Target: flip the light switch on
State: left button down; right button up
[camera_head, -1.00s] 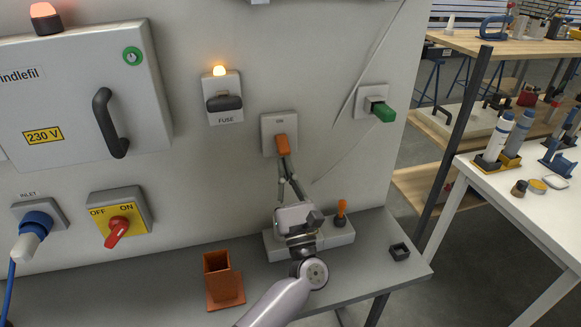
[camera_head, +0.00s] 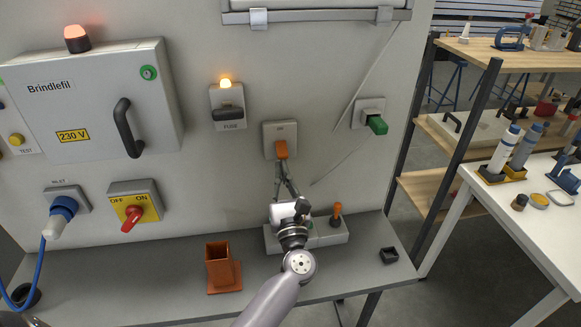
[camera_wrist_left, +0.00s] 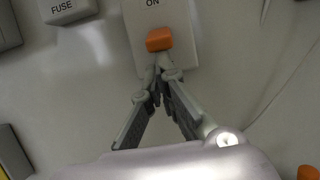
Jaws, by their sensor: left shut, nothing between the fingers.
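The light switch is a pale wall plate (camera_head: 269,128) with an orange lever (camera_head: 281,150) that hangs at its lower part. In the left wrist view the orange lever (camera_wrist_left: 159,39) sits below the word ON on the plate (camera_wrist_left: 134,12). My left gripper (camera_head: 280,165) is shut and empty. Its fingertips are just below the lever; in the wrist view the fingertips (camera_wrist_left: 160,68) are close under it, and I cannot tell whether they touch. My right gripper is not in view.
Left of the switch are a fuse holder (camera_head: 229,108), a grey cabinet (camera_head: 95,100) and a red rotary switch (camera_head: 132,217). On the bench below stand an orange holder (camera_head: 221,264) and a box with an orange-handled stick (camera_head: 337,212).

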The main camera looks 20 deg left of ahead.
pick_arm(q)
jog(key=shift+s+d+r+g+h+p, duration=0.15)
jog(key=shift+s+d+r+p, duration=0.15)
jog(key=shift+r, duration=0.3)
jog(key=shift+s+d+r+g+h+p, duration=0.2)
jog(key=shift+s+r, duration=0.15)
jog(key=shift+r, duration=0.25)
jog(key=v, duration=1.2)
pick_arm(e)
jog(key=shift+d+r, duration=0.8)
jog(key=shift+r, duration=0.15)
pick_arm(q)
jog(key=shift+w+f, duration=0.1)
